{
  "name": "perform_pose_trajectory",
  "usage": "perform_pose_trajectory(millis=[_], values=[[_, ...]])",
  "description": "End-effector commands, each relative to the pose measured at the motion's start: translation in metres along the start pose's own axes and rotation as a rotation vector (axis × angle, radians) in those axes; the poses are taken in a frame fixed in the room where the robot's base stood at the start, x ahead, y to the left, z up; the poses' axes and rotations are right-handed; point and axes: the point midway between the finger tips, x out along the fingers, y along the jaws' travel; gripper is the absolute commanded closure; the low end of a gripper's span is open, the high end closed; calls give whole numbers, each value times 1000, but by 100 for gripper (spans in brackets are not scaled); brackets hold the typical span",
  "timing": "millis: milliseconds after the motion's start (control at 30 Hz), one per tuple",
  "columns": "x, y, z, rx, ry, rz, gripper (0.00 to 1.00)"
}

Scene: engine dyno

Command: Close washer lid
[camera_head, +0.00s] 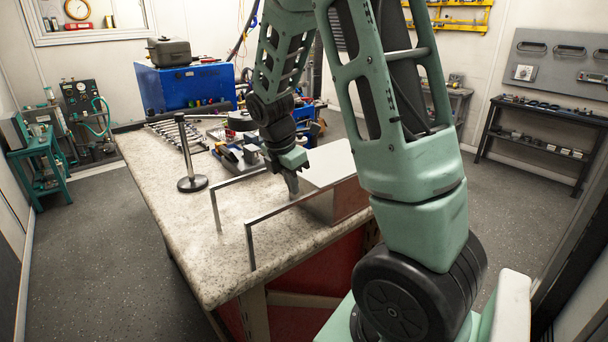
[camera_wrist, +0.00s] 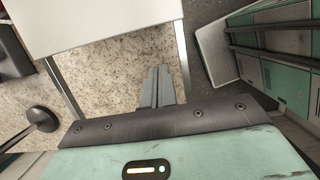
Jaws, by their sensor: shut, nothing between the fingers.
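A low metal box (camera_head: 325,178) with a flat pale top, which I take for the washer, sits at the right edge of the bench. Two thin metal bars (camera_head: 300,201) run left from its sides and bend down toward the bench. Which part is the lid is not clear. My gripper (camera_head: 293,190) is between the bars, just left of the box, pointing down. In the wrist view the shut, empty fingers (camera_wrist: 158,75) are over bare bench, apart from the pale panel (camera_wrist: 95,20). My arm hides part of the box.
The speckled bench (camera_head: 170,200) is clear at its near left. A dark post on a round base (camera_head: 192,183) stands left of the bars. A dark shelf (camera_head: 540,130) stands at right.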

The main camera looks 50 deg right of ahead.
Motion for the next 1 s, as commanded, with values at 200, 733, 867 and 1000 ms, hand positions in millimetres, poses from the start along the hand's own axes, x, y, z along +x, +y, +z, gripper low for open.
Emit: perform_pose_trajectory(millis=[200, 733, 867, 1000], values=[[2, 0, 31, 5, -1, 2, 100], [6, 0, 40, 5, 0, 3, 100], [9, 0, 56, 8, -1, 1, 100], [14, 0, 77, 8, -1, 1, 100]])
